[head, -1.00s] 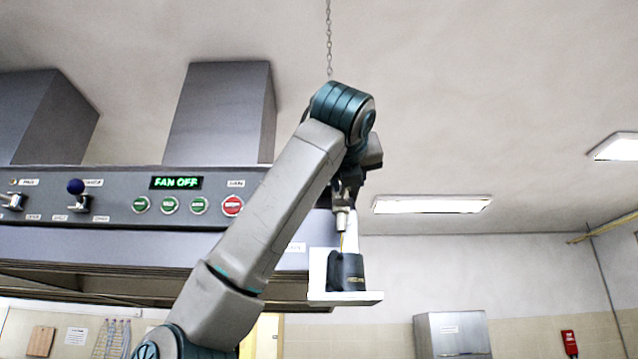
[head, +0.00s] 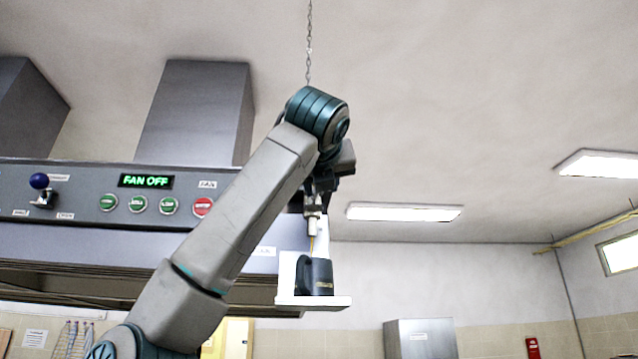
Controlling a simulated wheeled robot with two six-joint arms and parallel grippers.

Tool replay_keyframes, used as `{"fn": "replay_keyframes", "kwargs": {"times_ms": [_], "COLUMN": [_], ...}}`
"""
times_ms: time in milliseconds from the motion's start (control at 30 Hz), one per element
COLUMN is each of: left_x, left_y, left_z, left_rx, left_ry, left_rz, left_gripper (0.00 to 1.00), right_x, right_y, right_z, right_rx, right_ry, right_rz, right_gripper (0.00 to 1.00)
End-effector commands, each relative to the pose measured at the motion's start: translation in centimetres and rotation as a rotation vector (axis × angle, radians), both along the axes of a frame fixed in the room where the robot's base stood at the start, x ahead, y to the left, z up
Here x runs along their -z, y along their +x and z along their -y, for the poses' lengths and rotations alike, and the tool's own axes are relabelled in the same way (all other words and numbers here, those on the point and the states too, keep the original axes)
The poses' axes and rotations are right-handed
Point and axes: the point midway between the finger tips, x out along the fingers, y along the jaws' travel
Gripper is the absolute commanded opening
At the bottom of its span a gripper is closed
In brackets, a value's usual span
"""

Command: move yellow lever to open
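I see no yellow lever in the head view. A lever with a dark blue ball knob (head: 39,181) stands on the grey hood panel at the far left. My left arm rises from the bottom left, bends at the top and points down. Its gripper (head: 315,207) is small and dark at the end of the arm, well to the right of that lever. I cannot tell how far apart its fingers are or whether it holds anything. Below it is a dark piece on a white L-shaped plate (head: 287,299); their relation to the gripper is unclear. My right gripper is out of view.
The grey hood panel (head: 90,228) carries a green "FAN OFF" display (head: 146,181), several green buttons and a red button (head: 203,207), close to my arm. A chain (head: 309,45) hangs from the ceiling behind the arm's bend. The space to the right looks open.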

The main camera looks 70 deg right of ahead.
Motion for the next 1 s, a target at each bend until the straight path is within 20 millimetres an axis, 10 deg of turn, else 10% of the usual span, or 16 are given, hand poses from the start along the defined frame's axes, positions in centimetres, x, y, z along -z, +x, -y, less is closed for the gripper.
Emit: {"fn": "replay_keyframes", "kwargs": {"times_ms": [367, 400, 500, 1000], "left_x": [0.0, 0.0, 0.0, 1.8], "left_y": [0.0, -0.1, -0.1, -0.1], "left_z": [-0.1, -0.1, -0.1, -0.1], "left_rx": [0.000, 0.000, 0.001, 0.001], "left_ry": [0.001, 0.001, 0.001, 0.001], "left_rz": [-0.001, -0.001, -0.001, -0.001], "left_gripper": [0.38, 0.38, 0.38, 0.38], "right_x": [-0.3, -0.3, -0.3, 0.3], "right_y": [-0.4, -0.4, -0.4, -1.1], "right_z": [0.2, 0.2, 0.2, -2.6], "right_rx": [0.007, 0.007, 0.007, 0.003], "right_ry": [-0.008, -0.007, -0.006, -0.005], "right_rz": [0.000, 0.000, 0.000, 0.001], "right_gripper": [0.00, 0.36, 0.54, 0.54]}}
